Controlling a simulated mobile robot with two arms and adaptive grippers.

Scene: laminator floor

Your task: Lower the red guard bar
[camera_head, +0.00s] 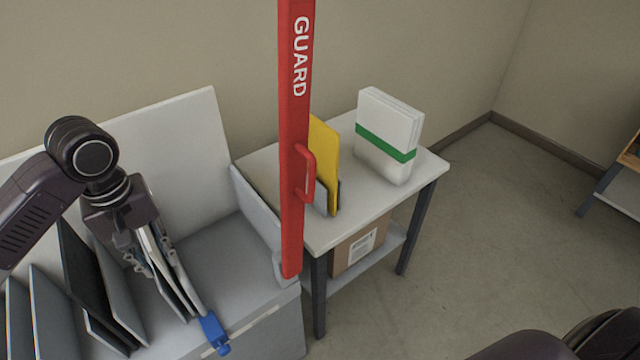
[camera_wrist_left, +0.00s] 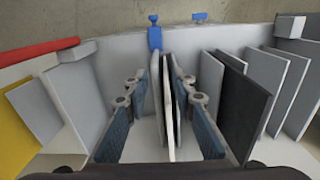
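The red guard bar (camera_head: 293,130), marked GUARD, stands upright in the head view. Its lower end is by a grey block at the unit's right corner, and its top is cut off by the frame. A red handle (camera_head: 310,175) sticks out on its right side. Part of the bar shows at the left of the left wrist view (camera_wrist_left: 40,48). My left gripper (camera_head: 158,262) is left of the bar, well apart from it. In the wrist view its fingers (camera_wrist_left: 160,95) are spread on either side of thin upright panels. My right gripper is not in view.
The grey unit (camera_head: 225,255) holds several dark and grey upright panels (camera_head: 85,270); a blue clip (camera_head: 213,335) is at its front. Right of the bar, a side table (camera_head: 345,222) carries a yellow folder (camera_head: 324,150) and a white pack (camera_head: 388,130). Floor at right is clear.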

